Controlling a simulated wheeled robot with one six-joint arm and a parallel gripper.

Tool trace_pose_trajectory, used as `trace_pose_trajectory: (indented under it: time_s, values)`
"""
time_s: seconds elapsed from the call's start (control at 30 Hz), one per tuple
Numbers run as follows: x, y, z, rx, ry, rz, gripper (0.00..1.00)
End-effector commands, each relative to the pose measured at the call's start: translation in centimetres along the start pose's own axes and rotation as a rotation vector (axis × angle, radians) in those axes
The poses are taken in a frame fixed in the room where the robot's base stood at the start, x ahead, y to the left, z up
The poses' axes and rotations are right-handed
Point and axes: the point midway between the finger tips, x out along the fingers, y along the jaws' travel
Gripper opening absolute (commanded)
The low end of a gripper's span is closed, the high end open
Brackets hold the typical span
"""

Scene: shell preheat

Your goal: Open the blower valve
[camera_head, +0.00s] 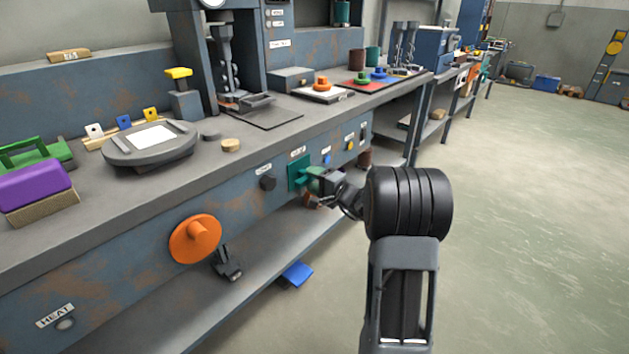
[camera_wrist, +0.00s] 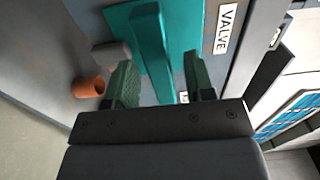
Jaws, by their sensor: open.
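The valve is a teal plate (camera_head: 297,172) on the bench's front panel. In the wrist view its plate (camera_wrist: 188,25) sits beside a "VALVE" label (camera_wrist: 228,28), and a long teal lever (camera_wrist: 152,45) stands out from it. My gripper (camera_head: 317,181) is at the valve in the head view, partly covering it. In the wrist view my gripper (camera_wrist: 160,72) is open, with a dark green finger on each side of the lever. The left finger looks nearer the lever than the right. I cannot tell whether either finger touches it.
A dark knob (camera_head: 268,183) and an orange handwheel (camera_head: 195,240) are left of the valve on the panel. A blue button (camera_head: 327,159) is to its right. An orange cylinder (camera_wrist: 88,88) shows near my left finger. The floor (camera_head: 520,220) to the right is clear.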

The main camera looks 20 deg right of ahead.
Motion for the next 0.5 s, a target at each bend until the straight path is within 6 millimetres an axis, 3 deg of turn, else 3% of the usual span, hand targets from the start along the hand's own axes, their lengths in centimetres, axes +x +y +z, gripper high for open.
trace_pose_trajectory:
  time_s: [0.07,0.5]
  values:
    - [-0.02,0.01,0.0,0.0,0.0,0.0,0.44]
    - [-0.04,0.01,0.0,0.0,0.0,0.0,0.02]
